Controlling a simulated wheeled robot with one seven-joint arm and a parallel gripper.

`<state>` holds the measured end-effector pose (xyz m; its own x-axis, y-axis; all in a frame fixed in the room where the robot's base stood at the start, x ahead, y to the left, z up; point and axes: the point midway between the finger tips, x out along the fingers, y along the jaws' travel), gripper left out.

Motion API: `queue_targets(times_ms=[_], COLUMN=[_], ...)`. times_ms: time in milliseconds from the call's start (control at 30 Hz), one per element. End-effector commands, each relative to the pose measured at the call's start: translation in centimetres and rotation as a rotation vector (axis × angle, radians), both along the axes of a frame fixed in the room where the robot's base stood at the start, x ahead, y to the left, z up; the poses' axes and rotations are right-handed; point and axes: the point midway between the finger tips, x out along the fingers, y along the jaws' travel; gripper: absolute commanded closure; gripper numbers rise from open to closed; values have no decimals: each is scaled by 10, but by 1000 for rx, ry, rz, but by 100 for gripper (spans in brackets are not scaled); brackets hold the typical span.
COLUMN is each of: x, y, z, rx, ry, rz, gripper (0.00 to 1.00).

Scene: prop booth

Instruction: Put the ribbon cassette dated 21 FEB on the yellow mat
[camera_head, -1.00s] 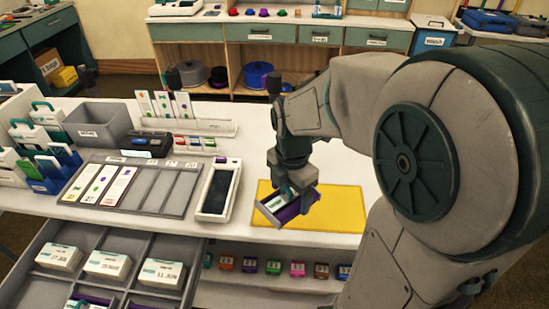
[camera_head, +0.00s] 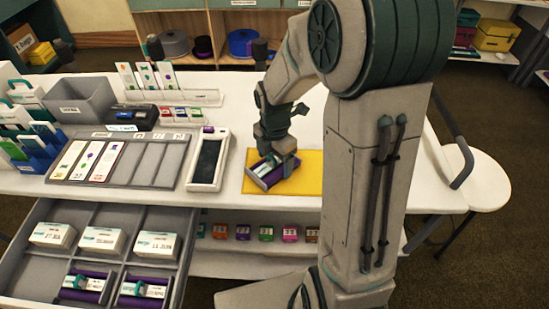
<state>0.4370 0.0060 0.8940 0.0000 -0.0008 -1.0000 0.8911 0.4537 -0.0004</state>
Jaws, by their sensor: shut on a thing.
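My gripper (camera_head: 279,163) is shut on a ribbon cassette (camera_head: 266,178), a grey and purple piece with a white label. The cassette is at the left part of the yellow mat (camera_head: 310,181), inside its outline in this view. I cannot tell whether it touches the mat, and its date is too small to read. Two similar purple-ended cassettes, a left one (camera_head: 83,287) and a right one (camera_head: 143,291), lie in the front compartments of the open grey drawer (camera_head: 28,242).
White labelled boxes (camera_head: 102,240) sit in the drawer's rear compartments. A handheld device (camera_head: 208,160) with a dark screen lies left of the mat, next to a grey card tray (camera_head: 147,162). Small coloured items (camera_head: 266,234) line a shelf below the tabletop. The white tabletop (camera_head: 232,113) behind the mat is clear.

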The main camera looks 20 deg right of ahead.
Motion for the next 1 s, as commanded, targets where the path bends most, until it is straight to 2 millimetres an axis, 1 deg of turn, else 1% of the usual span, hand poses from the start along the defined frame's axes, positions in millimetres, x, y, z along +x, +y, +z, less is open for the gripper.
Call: queue_targets(times_ms=[100,233,267,300,333,533,667,767,1000], x=[0,0,0,0,0,0,0,1,1], y=[0,0,0,0,0,0,0,0,0], z=[0,-4,-4,-3,-3,-3,4,19,71], rx=[0,0,0,0,0,0,0,0,0], ry=[-1,0,0,0,0,0,-1,-4,-7], rz=[0,0,0,0,0,0,0,-1,0], gripper=[48,48,18,7,0,0,0,0,0])
